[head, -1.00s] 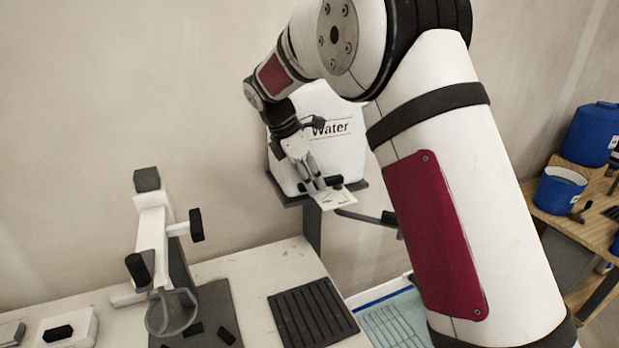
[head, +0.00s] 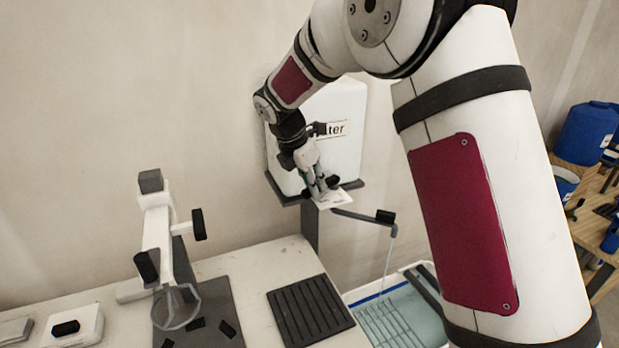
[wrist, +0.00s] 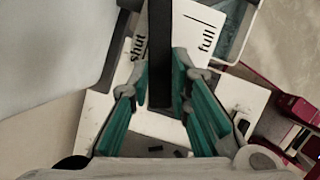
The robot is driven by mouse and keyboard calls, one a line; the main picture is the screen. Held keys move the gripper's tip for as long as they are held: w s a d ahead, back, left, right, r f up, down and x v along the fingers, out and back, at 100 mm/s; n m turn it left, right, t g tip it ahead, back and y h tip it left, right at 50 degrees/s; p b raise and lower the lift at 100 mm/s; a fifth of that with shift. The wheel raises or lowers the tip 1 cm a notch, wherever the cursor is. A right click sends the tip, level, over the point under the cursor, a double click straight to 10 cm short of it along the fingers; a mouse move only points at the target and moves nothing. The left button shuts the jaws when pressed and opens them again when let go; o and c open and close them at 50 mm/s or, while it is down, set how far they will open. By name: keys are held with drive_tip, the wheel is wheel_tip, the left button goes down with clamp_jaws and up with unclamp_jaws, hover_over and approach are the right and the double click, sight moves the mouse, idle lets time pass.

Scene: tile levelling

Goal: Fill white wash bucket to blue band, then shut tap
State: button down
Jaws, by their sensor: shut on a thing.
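The white water tank (head: 338,105) stands on a dark bracket at the back. My gripper (head: 320,194) is at the tap below its front and is shut on the tap lever. In the wrist view the dark lever (wrist: 160,55) lies between the green finger pads, between the words "shut" and "full" on the white card (wrist: 190,25). A thin stream of water (head: 388,255) falls from the spout (head: 393,231) into the white wash bucket (head: 350,296). The blue band (head: 368,298) shows along its inner wall. Pale water (head: 410,312) lies inside; its exact level against the band is unclear.
A black ribbed mat (head: 310,310) lies on the pale bench beside the bucket. A white stand (head: 157,235) with dark knobs and a clear ring is at left. My arm covers the bucket's right side. Blue containers (head: 588,132) stand on a wooden table at far right.

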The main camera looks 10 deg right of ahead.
drive_tip(key=s+n+p, duration=0.1)
drive_tip(key=d+n+y+p, duration=0.1)
drive_tip(key=n, duration=0.1)
drive_tip(key=s+d+n+t, duration=0.1)
drive_tip(key=shift+s+r+p, duration=0.15)
drive_tip(key=shift+s+p, duration=0.15)
drive_tip(key=shift+p, duration=0.1)
drive_tip(key=shift+s+d+n+t+y+p, duration=0.2)
drive_tip(key=shift+d+n+y+p, duration=0.25)
drive_tip(key=shift+n, duration=0.45)
drive_tip(key=shift+s+d+n+t+y+p, duration=0.2)
drive_tip(key=shift+d+n+p, duration=0.3)
drive_tip(key=shift+n, duration=0.4)
drive_tip(key=c, duration=1.5)
unclamp_jaws()
drive_tip(key=v, duration=1.1)
drive_tip(key=shift+s+r, duration=0.15)
drive_tip(key=shift+r, duration=0.2)
